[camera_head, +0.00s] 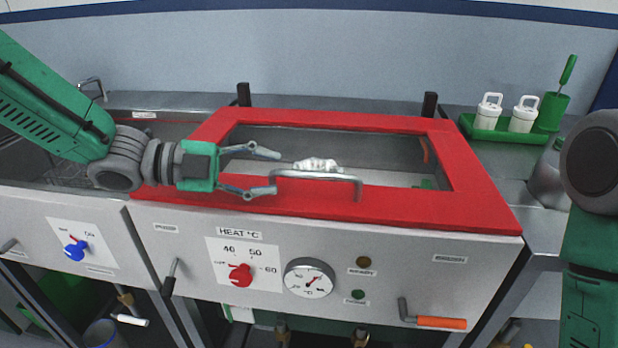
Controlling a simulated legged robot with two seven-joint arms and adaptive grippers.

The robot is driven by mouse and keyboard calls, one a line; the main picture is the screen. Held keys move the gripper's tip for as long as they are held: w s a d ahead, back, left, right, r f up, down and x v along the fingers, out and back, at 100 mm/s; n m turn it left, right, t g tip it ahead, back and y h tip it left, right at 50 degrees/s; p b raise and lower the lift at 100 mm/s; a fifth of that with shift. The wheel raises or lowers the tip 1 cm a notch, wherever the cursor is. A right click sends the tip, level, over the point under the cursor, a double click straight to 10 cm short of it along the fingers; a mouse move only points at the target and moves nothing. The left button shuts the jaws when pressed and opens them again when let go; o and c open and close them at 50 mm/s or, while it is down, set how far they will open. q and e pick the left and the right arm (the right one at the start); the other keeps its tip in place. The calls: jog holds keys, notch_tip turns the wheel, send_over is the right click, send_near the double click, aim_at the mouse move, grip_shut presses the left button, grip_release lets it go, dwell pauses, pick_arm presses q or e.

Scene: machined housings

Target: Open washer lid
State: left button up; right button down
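The washer lid (470,195) is a red frame around a clear window, lying shut or nearly shut on the metal washer. Its grey bar handle (318,177) runs along the front edge. My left gripper (277,172) comes in from the left with its two fingers spread apart, at the left end of the handle. The fingertips are close to the handle; I cannot tell whether they touch it. A white machined part (316,165) shows through the window. My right arm is at the right edge, and its gripper is out of view.
A green tray (484,133) with white containers stands on the counter at the back right, beside a green cup (551,110) with a brush. A grey bottle (548,178) stands right of the lid. The front panel has a red heat knob (241,274) and a gauge (309,279).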

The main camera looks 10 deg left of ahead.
aim_at(294, 174)
pick_arm(q)
jog(key=b+x, duration=0.1)
jog(key=x, duration=0.6)
jog(key=shift+d+r, duration=0.1)
jog(key=shift+d, duration=0.3)
jog(key=shift+a, duration=0.45)
grip_shut()
